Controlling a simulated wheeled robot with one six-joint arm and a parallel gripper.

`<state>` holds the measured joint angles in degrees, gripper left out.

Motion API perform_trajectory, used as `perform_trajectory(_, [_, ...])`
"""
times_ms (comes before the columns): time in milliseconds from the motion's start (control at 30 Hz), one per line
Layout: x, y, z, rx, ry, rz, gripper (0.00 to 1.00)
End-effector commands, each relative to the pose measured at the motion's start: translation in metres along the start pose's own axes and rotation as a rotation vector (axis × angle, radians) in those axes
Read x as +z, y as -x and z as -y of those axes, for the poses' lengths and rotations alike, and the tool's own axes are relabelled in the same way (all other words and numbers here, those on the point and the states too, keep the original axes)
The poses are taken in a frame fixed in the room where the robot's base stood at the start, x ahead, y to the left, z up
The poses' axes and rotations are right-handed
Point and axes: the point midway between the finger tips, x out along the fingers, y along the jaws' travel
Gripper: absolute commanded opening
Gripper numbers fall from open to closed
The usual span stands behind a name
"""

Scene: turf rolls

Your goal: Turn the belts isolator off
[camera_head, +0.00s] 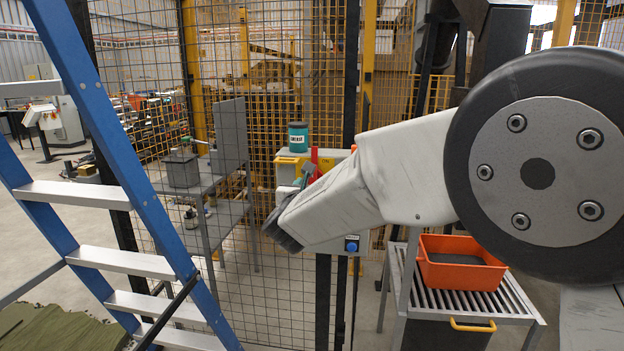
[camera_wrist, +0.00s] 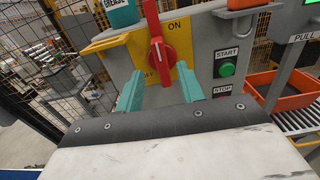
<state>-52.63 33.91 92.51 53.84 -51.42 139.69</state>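The belts isolator is a red rotary handle (camera_wrist: 156,42) on a yellow plate (camera_wrist: 178,46) on a grey control box (camera_wrist: 205,38). Its long arm stands nearly upright, beside the word ON. A lower label is partly hidden. Contact with the plate cannot be told. In the head view the red handle (camera_head: 315,158) shows above my wrist, which covers much of the box.
A grease tub (camera_head: 298,137) stands on the box. Mesh fencing surrounds it, a blue ladder (camera_head: 125,150) stands left, and an orange tray (camera_head: 458,262) rests on rollers at right.

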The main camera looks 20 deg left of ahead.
Motion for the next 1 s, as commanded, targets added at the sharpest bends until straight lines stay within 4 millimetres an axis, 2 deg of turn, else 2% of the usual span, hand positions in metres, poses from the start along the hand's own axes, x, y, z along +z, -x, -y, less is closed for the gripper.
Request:
perform_trajectory(100, [-0.001, -0.022, 0.001, -0.002, 0.0, 0.0, 0.38])
perform_trajectory(300, [-0.001, -0.047, 0.002, -0.002, 0.002, -0.001, 0.38])
perform_trajectory(667, [0.0, -0.054, 0.002, 0.0, 0.003, -0.001, 0.38])
perform_trajectory(767, [0.0, -0.054, 0.002, 0.0, 0.003, -0.001, 0.16])
perform_trajectory(800, [0.0, -0.054, 0.001, 0.0, 0.003, -0.001, 0.05])
perform_trajectory(833, [0.0, -0.054, 0.001, 0.0, 0.003, -0.001, 0.0])
perform_trajectory(1000, [0.0, -0.054, 0.001, 0.0, 0.005, -0.001, 0.0])
